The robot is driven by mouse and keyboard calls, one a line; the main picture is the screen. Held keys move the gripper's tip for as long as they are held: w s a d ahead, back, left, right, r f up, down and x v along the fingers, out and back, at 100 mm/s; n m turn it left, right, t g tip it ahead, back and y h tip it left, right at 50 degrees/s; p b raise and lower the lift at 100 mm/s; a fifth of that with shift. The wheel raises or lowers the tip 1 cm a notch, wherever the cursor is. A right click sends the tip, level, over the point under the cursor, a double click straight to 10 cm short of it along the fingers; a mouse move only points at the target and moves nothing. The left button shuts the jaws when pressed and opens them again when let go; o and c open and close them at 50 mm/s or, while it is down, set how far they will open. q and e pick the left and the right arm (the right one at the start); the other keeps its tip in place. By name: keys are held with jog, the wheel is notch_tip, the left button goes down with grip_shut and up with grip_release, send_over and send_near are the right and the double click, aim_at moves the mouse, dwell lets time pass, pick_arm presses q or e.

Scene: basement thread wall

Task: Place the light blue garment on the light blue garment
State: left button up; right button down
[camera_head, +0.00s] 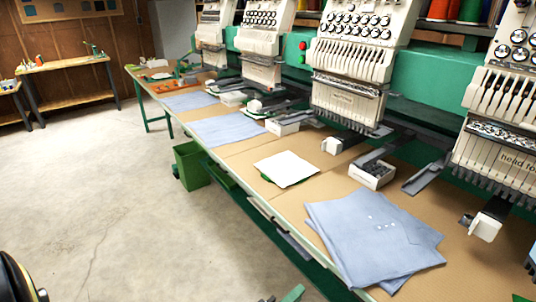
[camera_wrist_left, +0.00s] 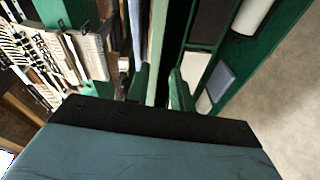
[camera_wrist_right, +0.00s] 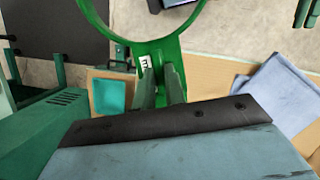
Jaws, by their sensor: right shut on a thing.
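A stack of light blue garments (camera_head: 345,225) lies on the tan table in front of the near machines, its edges overlapping at angles. More light blue garments lie flat further along the table, one in the middle (camera_head: 222,129) and one farther back (camera_head: 188,101). My left gripper (camera_head: 281,297) barely shows at the bottom edge of the head view, off the table's front edge. In the left wrist view its fingers (camera_wrist_left: 158,88) are apart and empty. My right gripper (camera_wrist_right: 160,88) is shut on a green ring-shaped frame (camera_wrist_right: 198,70) with a small white label. A light blue garment (camera_wrist_right: 285,95) shows beside it.
A white sheet (camera_head: 286,167) lies on the table between the garments. Embroidery machines (camera_head: 350,70) with small white boxes (camera_head: 371,175) line the back. A green bin (camera_head: 190,165) stands under the table. A teal tray (camera_wrist_right: 110,97) shows in the right wrist view.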

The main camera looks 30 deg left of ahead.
pick_arm(q)
jog(key=s+a+f+m+g, duration=0.1)
jog(key=s+f+m+g, duration=0.25)
jog(key=f, duration=0.45)
jog(key=s+a+f+m+g+y, duration=0.1)
jog(key=s+a+f+m+g, duration=0.2)
jog(key=f, duration=0.6)
jog(key=s+f+m+g, duration=0.1)
jog(key=s+f+m, duration=0.2)
jog(key=s+f, duration=0.35)
jog(key=s+a+f+m+g+y, duration=0.1)
jog(key=s+a+f+m+g, duration=0.1)
jog(key=s+f, duration=0.5)
jog(key=s+a+f+m+g+y, duration=0.1)
jog(key=s+a+f+m+g, duration=0.2)
jog(key=s, duration=1.2)
notch_tip(320, 180, down, 5)
jog(key=m+g, duration=0.2)
jog(key=g, duration=0.1)
jog(key=shift+s+a+r+y, duration=0.2)
jog(key=shift+s+a+y, duration=0.05)
jog(key=shift+a+y, duration=0.1)
